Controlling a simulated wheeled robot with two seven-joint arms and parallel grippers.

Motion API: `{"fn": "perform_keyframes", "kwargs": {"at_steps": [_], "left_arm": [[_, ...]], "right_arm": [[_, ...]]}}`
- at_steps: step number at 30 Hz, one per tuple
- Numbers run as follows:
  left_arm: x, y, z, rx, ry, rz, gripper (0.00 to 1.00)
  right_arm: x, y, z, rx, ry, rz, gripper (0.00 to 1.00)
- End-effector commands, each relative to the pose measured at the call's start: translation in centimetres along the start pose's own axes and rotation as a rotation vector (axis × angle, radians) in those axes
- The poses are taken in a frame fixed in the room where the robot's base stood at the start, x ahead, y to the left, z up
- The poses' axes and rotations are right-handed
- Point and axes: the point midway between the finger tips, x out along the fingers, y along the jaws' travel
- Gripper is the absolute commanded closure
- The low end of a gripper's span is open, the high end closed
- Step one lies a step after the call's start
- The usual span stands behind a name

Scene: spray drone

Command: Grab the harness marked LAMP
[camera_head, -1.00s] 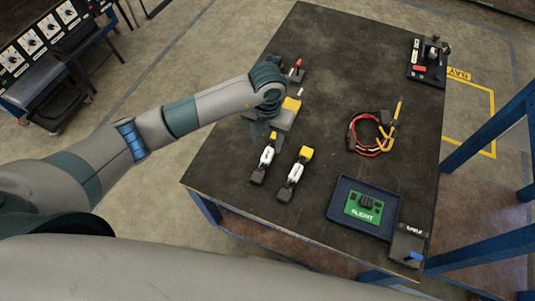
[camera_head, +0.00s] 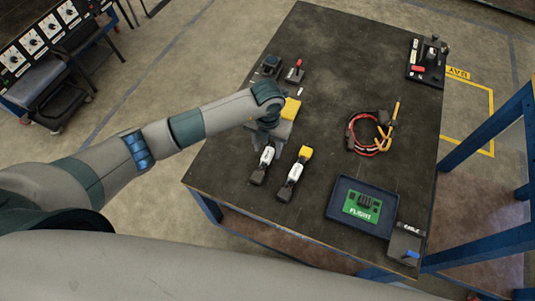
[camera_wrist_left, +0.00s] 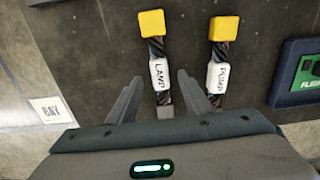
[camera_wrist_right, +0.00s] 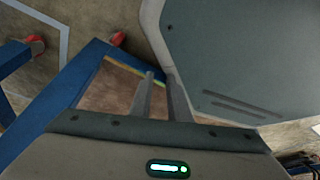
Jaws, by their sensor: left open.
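The LAMP harness has a yellow end block, dark braided cable and a white label reading LAMP. In the left wrist view the LAMP harness (camera_wrist_left: 158,73) lies on the table between the fingertips of my left gripper (camera_wrist_left: 158,80), which is open and empty. The PUMP harness (camera_wrist_left: 217,75) lies parallel to its right, outside the fingers. The PUMP harness (camera_head: 294,173) is fully visible there. My right gripper (camera_wrist_right: 160,80) is away from the harnesses.
A blue tray (camera_head: 334,211) with a green FLIGHT panel (camera_head: 362,206) is at the table's near right. A red and black cable bundle (camera_head: 371,135) lies right of centre. The table (camera_head: 335,60) has clear room at the back.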

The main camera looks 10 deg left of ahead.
Motion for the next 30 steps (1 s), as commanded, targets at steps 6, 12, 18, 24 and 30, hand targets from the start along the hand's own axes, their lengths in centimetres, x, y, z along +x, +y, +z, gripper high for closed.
{"fn": "perform_keyframes", "kwargs": {"at_steps": [6, 12, 18, 24, 30], "left_arm": [[2.1, 0.0, 0.0, 0.000, 0.001, 0.000, 0.55], [2.5, 0.0, 0.0, 0.001, 0.000, -0.001, 0.55], [2.5, 0.0, 0.0, 0.000, 0.000, 0.000, 0.55], [2.4, 0.0, 0.0, 0.000, 0.000, 0.000, 0.71], [2.4, 0.0, 0.1, 0.000, 0.000, 0.000, 1.00]], "right_arm": [[-0.7, 0.5, 3.7, 0.000, -0.077, 0.006, 0.84], [-0.7, 0.6, 4.4, 0.001, -0.090, 0.007, 0.84], [-0.7, 0.7, 4.0, 0.001, -0.085, 0.007, 0.84], [-0.6, 0.7, 3.2, 0.001, -0.073, 0.008, 0.84], [-0.6, 0.7, 3.0, 0.001, -0.070, 0.008, 0.84]]}}
